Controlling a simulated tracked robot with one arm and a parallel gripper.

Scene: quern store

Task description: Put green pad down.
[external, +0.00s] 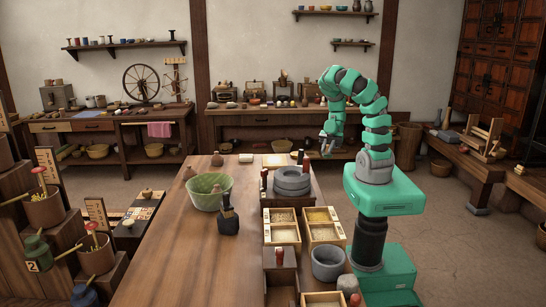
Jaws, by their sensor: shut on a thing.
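My gripper (328,146) hangs from my green arm at the right of centre, pointing down, above and behind the grey round quern stone (292,181). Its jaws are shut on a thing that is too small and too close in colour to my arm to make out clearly. I see no separate green pad lying on the tables. The quern stone sits on the right part of the near wooden table (178,235), below and to the left of my gripper, apart from it.
A green bowl (208,196) and a dark bottle-like thing (228,220) stand left of the quern. Wooden trays (325,214) and a grey stone pot (327,264) line the table's right side. A crowded back bench (270,111) stands behind. The table's front left is clear.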

